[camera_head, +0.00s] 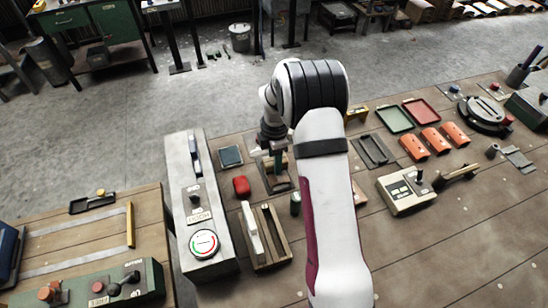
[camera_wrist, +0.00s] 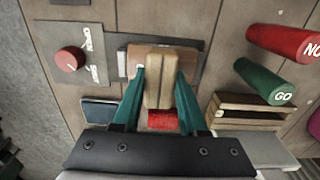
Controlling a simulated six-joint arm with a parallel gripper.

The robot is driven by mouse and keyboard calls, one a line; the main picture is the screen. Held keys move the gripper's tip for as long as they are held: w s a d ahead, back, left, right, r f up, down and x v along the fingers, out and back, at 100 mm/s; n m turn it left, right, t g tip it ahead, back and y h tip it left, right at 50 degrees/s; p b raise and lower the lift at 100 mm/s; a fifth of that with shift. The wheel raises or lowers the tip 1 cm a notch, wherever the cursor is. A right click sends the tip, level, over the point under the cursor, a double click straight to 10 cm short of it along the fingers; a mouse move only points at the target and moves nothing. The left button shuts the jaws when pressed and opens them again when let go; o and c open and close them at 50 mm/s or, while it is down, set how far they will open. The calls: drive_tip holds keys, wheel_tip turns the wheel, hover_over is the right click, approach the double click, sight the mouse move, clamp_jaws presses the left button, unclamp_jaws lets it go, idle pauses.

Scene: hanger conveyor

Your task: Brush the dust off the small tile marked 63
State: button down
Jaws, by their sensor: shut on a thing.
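My gripper (camera_wrist: 160,108) has green fingers closed on a light wooden piece (camera_wrist: 160,82), perhaps a brush handle. The piece is over a wider wooden block on a grey plate; whether they are joined I cannot tell. In the head view my gripper (camera_head: 275,158) is low over that dark plate (camera_head: 274,182). A small dark blue square tile (camera_head: 231,156) lies just left of it on the table.
A red block (camera_head: 241,186) and a wooden rack (camera_head: 277,233) with a white bar (camera_head: 251,232) stand near the gripper. A grey box with a dial (camera_head: 204,243) is left. In the wrist view a red knob (camera_wrist: 70,60) and a green GO cylinder (camera_wrist: 264,82) flank it.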

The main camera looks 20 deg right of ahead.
sight(281, 182)
drive_tip(key=shift+s, duration=2.35)
wheel_tip(281, 182, up, 8)
drive_tip(key=shift+r, duration=0.1)
